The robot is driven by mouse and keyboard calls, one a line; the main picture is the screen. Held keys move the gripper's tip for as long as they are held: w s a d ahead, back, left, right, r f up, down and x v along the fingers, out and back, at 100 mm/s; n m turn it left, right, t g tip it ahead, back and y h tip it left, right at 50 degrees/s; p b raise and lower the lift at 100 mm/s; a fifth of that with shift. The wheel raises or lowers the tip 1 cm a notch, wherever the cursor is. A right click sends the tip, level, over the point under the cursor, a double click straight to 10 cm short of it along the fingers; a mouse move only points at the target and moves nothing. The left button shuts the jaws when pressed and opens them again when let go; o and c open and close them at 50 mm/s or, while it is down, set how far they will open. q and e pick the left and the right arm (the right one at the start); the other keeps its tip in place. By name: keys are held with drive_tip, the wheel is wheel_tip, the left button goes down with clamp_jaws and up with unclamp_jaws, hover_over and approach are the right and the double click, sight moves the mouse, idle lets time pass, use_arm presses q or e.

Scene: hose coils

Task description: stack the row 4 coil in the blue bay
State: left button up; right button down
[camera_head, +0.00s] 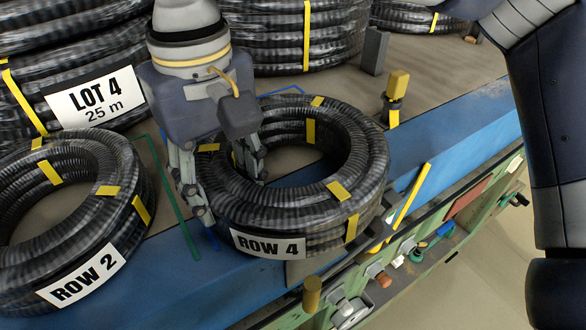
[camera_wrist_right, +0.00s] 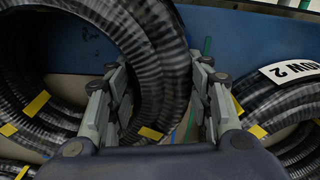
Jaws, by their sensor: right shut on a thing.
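The ROW 4 coil (camera_head: 330,205) is a black ribbed hose ring with yellow tape bands and a white label. My right gripper (camera_head: 228,190) points down and is shut on the left side of its ring, one finger inside the hole and one outside. In the right wrist view the coil's ring (camera_wrist_right: 165,75) passes between the fingers (camera_wrist_right: 163,110). The blue bay's outline (camera_head: 290,90) shows behind the coil; the coil hides most of the bay. I cannot tell whether the coil rests or hangs slightly above the surface. My left gripper is out of view.
The ROW 2 coil (camera_head: 140,235) lies to the left, next to a green line (camera_head: 170,190). The LOT 4 stack (camera_head: 95,98) stands behind it, with another tall coil stack (camera_head: 330,40) at the back. A yellow-topped post (camera_head: 397,85) and a grey block (camera_head: 374,50) stand behind right.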

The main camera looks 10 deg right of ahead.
drive_tip(key=shift+w+r+p, duration=0.15)
drive_tip(key=shift+r+p, duration=0.35)
drive_tip(key=shift+r, duration=0.3)
drive_tip(key=shift+r+p, duration=1.45)
drive_tip(key=shift+r, duration=1.4)
drive_tip(key=c, duration=1.4)
unclamp_jaws()
drive_tip(key=shift+c, duration=0.2)
clamp_jaws()
